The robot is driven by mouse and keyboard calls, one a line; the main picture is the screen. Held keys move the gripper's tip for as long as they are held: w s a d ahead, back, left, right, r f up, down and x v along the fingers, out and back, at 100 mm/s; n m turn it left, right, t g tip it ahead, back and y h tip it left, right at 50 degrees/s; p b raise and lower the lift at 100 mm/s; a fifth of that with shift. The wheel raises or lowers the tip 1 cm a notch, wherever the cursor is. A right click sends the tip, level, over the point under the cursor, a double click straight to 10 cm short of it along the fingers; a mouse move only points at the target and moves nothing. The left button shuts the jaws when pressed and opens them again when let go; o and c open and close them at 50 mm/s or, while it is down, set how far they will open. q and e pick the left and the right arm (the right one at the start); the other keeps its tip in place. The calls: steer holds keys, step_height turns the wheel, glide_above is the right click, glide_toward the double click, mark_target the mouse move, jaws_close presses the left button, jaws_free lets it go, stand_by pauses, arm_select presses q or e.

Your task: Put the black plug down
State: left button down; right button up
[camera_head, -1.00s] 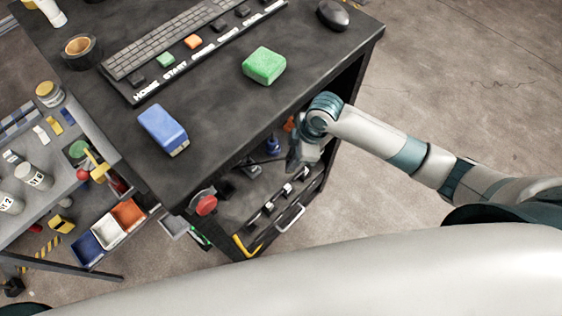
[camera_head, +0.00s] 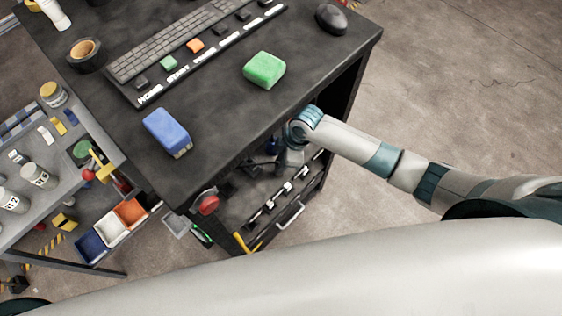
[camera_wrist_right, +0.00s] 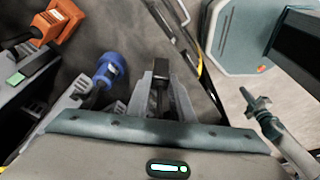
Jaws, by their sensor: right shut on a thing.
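The black plug (camera_wrist_right: 160,73) is between the fingers of my right gripper (camera_wrist_right: 160,88) in the right wrist view; the jaws are shut on it. It lies low over the dark shelf surface, and I cannot tell whether it touches. In the head view, my right gripper (camera_head: 285,164) reaches into the open shelf under the black worktop and is mostly hidden. A blue plug (camera_wrist_right: 108,70) is to the left of the gripper in the wrist view, with an orange plug (camera_wrist_right: 56,22) farther up left. My left gripper is not in view.
The black worktop (camera_head: 225,105) overhangs the shelf and carries a green block (camera_head: 264,70), a blue block (camera_head: 167,132), a keyboard (camera_head: 165,45) and a mouse (camera_head: 331,17). A red button (camera_head: 208,204) is at the shelf's left front. Bare shelf surface shows beyond the plug.

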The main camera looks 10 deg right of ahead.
steer(key=shift+f, duration=0.45)
steer(key=shift+f, duration=0.15)
steer(key=o, duration=1)
steer(key=shift+r, duration=0.25)
steer(key=b+v, duration=0.2)
steer(key=v, duration=0.3)
steer(key=shift+s+d+b, duration=0.4)
steer(key=shift+d+b, duration=0.15)
steer(key=shift+d, duration=1.4)
steer(key=shift+s+d+b, duration=0.4)
steer(key=shift+d+b, duration=0.1)
steer(key=shift+d, duration=1.5)
steer(key=shift+s+d+b, duration=0.35)
steer(key=shift+d+b, duration=0.2)
steer(key=shift+d, duration=1.4)
steer(key=shift+a+f, duration=0.1)
